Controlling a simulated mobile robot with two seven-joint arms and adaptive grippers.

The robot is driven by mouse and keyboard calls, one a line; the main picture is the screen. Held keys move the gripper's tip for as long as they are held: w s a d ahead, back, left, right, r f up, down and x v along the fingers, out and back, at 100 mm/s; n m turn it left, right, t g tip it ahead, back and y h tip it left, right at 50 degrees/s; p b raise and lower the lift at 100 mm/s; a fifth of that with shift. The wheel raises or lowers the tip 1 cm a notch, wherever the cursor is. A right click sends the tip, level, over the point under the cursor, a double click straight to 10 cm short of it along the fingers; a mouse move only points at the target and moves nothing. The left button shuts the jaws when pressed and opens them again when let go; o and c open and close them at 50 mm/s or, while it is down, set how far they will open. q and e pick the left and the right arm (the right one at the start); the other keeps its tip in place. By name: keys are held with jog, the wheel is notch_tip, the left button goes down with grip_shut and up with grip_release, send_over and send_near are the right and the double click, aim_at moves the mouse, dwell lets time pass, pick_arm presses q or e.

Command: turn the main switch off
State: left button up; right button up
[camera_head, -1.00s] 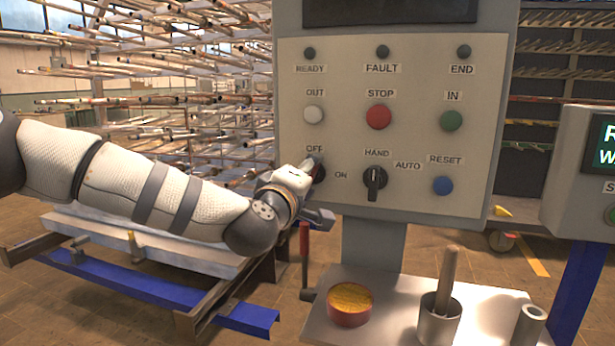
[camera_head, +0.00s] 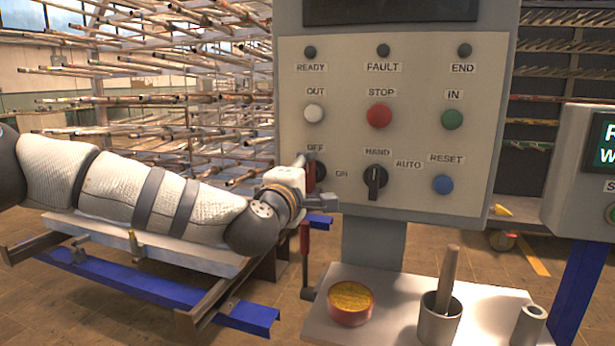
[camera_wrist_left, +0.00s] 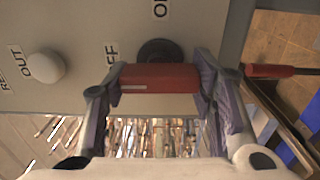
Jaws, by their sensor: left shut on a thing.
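The main switch is a red handle (camera_head: 311,177) on a dark round base, between the OFF and ON labels on the control panel's lower left. My left gripper (camera_head: 308,180) reaches it from the left and is shut on the handle. In the left wrist view the red handle (camera_wrist_left: 158,77) lies across between both fingertips, with the dark base (camera_wrist_left: 160,50) behind it. The handle stands upright in the head view, its upper end toward the OFF label; a light line marks that end in the wrist view. My right gripper is out of view.
Close by on the panel (camera_head: 480,95) are a white OUT button (camera_head: 314,113) above and a black HAND/AUTO selector (camera_head: 375,182) to the right. Below, a shelf (camera_head: 400,325) holds a round yellow-filled tin (camera_head: 350,302) and a grey cup (camera_head: 440,318). Pipe racks stand behind.

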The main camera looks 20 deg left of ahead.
pick_arm(q)
jog(key=o, duration=1.2)
jog(key=shift+c, duration=0.2)
jog(key=s, duration=1.2)
jog(key=shift+a, duration=0.2)
